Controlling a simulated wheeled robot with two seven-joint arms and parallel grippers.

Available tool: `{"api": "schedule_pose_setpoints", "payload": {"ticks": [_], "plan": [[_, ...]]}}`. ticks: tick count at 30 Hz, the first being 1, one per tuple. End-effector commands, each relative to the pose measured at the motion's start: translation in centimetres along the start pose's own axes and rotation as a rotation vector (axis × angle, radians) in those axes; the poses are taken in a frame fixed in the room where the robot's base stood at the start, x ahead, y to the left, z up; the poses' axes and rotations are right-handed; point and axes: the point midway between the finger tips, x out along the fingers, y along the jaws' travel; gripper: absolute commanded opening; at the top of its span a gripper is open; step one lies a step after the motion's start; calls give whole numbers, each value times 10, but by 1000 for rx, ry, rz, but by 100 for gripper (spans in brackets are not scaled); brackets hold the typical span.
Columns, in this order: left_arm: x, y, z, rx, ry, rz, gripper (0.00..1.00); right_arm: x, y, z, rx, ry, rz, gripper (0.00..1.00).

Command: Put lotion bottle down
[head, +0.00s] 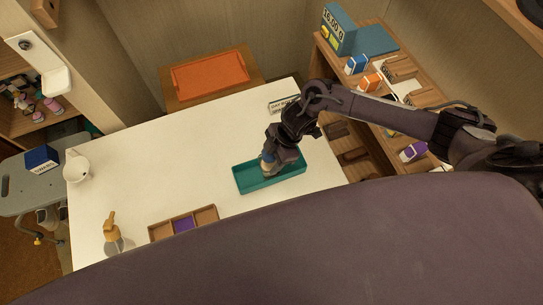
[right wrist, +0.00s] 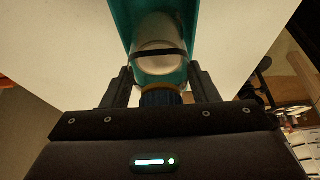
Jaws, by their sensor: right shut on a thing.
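My right gripper (head: 272,150) reaches down over the teal tray (head: 245,184) on the white table. It is shut on the lotion bottle (right wrist: 160,62), a pale rounded bottle with a dark band and a ribbed blue cap. In the right wrist view the gripper's fingers (right wrist: 164,88) stand on both sides of the bottle near its cap. The bottle lies within the outline of the teal tray (right wrist: 120,20); whether it touches the tray floor I cannot tell. In the head view the gripper mostly hides the bottle. My left gripper is not in view.
A wooden shelf (head: 400,65) with boxes stands behind my right arm. An orange tray (head: 210,75) lies beyond the table. The table's middle left is clear.

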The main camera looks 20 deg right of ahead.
Motion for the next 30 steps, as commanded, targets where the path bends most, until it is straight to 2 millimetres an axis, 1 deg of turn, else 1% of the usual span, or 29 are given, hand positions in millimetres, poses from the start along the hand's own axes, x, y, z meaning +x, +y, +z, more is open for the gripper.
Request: {"api": "schedule_pose_setpoints", "payload": {"ticks": [11, 12, 17, 25, 27, 29, 30], "plan": [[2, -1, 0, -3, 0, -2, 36, 4, 0, 1, -1, 1, 0, 26], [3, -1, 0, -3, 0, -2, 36, 4, 0, 2, -1, 0, 0, 55], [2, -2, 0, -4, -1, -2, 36, 3, 0, 1, -1, 0, -1, 76], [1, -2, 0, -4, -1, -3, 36, 2, 0, 1, -1, 0, -1, 76], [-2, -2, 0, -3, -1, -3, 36, -2, 0, 0, -1, 0, 0, 76], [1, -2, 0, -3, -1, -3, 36, -6, 0, 1, 0, 0, 1, 76], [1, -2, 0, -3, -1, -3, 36, -11, 0, 1, -2, 0, 1, 76]]}}
